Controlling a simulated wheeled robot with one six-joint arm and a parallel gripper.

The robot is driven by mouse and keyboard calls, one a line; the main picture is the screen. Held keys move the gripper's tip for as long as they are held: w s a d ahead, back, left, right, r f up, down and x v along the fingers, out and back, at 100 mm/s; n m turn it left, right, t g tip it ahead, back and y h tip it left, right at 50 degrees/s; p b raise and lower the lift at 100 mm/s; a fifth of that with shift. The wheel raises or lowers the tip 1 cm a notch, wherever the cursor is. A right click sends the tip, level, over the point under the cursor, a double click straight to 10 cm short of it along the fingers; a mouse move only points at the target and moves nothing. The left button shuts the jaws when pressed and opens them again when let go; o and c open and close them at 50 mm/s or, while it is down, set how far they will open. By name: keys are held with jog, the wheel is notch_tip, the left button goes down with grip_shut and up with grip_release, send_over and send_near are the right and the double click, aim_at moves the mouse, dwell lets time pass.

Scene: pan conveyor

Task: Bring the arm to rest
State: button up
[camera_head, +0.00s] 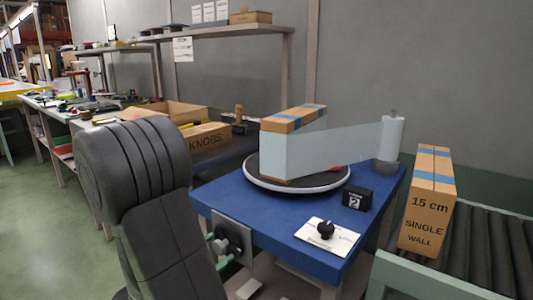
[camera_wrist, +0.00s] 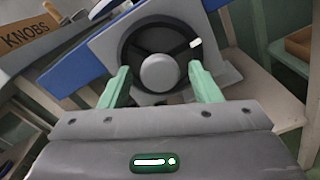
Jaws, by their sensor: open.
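My gripper (camera_wrist: 162,84) is open, with its two pale green fingers spread in the wrist view. A black round knob or wheel with a grey hub (camera_wrist: 160,72) is just beyond the fingertips, roughly centred between them. I cannot tell whether the fingers touch it. It sits on a grey plate (camera_wrist: 104,46) on the front side of the blue table (camera_head: 230,205). In the head view, my gripper shows only in part beside the plate, and my dark arm stands large at the left. Nothing is held between the fingers.
A carton (camera_head: 292,118) stands on a round turntable (camera_head: 262,182), with clear film running to an upright roll (camera_head: 391,137). A KNOBS box (camera_head: 208,137) is behind my arm. Green floor lies open at left.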

jog(key=p+v, duration=0.3)
jog(key=v, duration=1.1)
jog(key=b+x, duration=0.3)
jog(key=x, duration=1.1)
jog(key=shift+w+d, duration=0.15)
jog(key=shift+r+n+p, duration=0.25)
jog(key=shift+n+p, duration=0.25)
jog(key=shift+p, duration=0.25)
jog(key=n+p, duration=0.2)
jog(key=n, duration=0.1)
jog(key=shift+s+a+f+n+p, duration=0.2)
jog(key=shift+n+p, duration=0.2)
jog(key=shift+n, duration=0.2)
jog(key=p+v, duration=0.1)
jog(key=v, duration=0.7)
jog(key=shift+s+a, duration=0.15)
jog(key=shift+s, duration=0.1)
